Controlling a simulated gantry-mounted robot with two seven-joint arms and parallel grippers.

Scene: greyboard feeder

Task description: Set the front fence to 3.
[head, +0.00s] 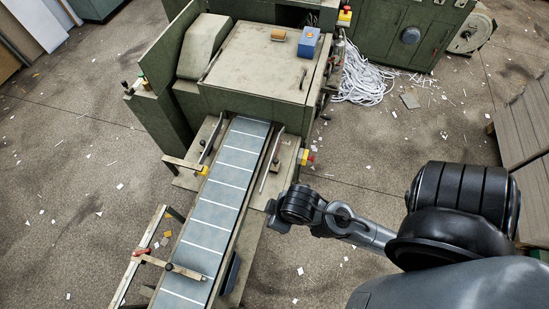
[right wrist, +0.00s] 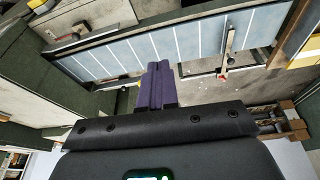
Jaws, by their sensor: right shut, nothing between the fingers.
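The front fence (head: 185,271) is a thin bar across the lower end of the slatted feed belt (head: 212,212), with a dark knob on it. Its left end has a red part and meets a pale rail (head: 128,283) beside the belt. The fence also shows in the right wrist view (right wrist: 229,42), with the red part at its lower end. No scale numbers are legible. My right gripper (head: 274,214) is to the right of the belt, apart from the fence. Its purple fingers (right wrist: 158,80) are shut and empty. My left gripper is out of view.
The green feeder machine (head: 262,62) stands behind the belt, with a blue box (head: 309,42) on top. Two slim side guides (head: 270,162) flank the belt's upper end. A grey board stack (head: 525,118) stands at the right. The floor has scattered scraps.

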